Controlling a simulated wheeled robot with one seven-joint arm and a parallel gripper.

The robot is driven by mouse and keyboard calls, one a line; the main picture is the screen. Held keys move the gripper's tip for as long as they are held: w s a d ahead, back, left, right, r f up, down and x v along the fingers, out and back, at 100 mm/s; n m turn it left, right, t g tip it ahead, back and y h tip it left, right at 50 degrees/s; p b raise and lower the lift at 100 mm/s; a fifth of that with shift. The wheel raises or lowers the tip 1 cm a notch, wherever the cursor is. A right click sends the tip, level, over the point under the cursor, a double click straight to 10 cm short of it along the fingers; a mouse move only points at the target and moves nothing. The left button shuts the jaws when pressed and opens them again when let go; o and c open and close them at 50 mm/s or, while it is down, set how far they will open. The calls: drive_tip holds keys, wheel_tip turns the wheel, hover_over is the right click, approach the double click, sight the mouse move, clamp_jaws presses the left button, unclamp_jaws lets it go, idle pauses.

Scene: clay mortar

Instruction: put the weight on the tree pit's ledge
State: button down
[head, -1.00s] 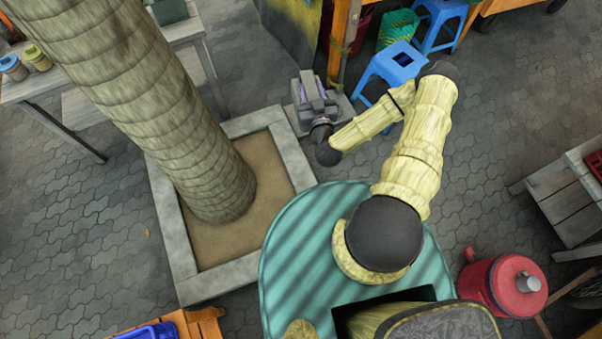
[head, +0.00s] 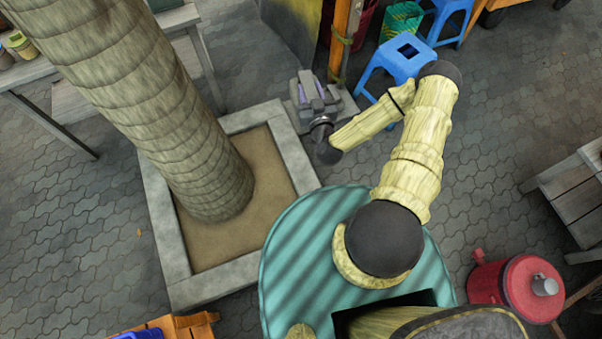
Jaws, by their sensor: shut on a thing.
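The tree pit (head: 168,232) is a square of sand with a pale concrete ledge around a thick, leaning, ringed trunk (head: 185,130). My gripper (head: 314,90) is beyond the ledge's far right corner and pointed away from my body. It appears outside the pit in the picture. It is shut on the weight, which looks grey and hard to tell apart from the grey fingers with purple parts. How high it is above the ground I cannot tell. The ledge's near, left and right sides look bare.
A grey slab (head: 347,106) at an orange post's foot is behind my gripper. A blue stool (head: 402,60) stands close to my forearm. Paving left of the pit is clear.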

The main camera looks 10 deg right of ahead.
drive_tip(key=w+f+y+b, duration=0.1)
drive_tip(key=w+f+b, duration=0.2)
drive_tip(key=f+b, duration=1.6)
drive_tip(key=w+f+n+y+b, duration=0.1)
drive_tip(key=w+f+b, duration=0.2)
drive_tip(key=f+b, duration=1.7)
drive_tip(key=w+f+b, duration=0.4)
drive_tip(key=f+b, duration=1.5)
drive_tip(key=b, duration=0.3)
drive_tip(key=shift+f+n+y, duration=0.2)
drive_tip(key=shift+n+y, duration=0.2)
drive_tip(key=shift+a, duration=0.1)
wheel_tip(320, 180, down, 6)
drive_tip(key=b, duration=0.4)
drive_tip(key=shift+f, duration=0.15)
wheel_tip(320, 180, down, 4)
drive_tip(key=b, duration=0.2)
drive_tip(key=shift+b, duration=0.3)
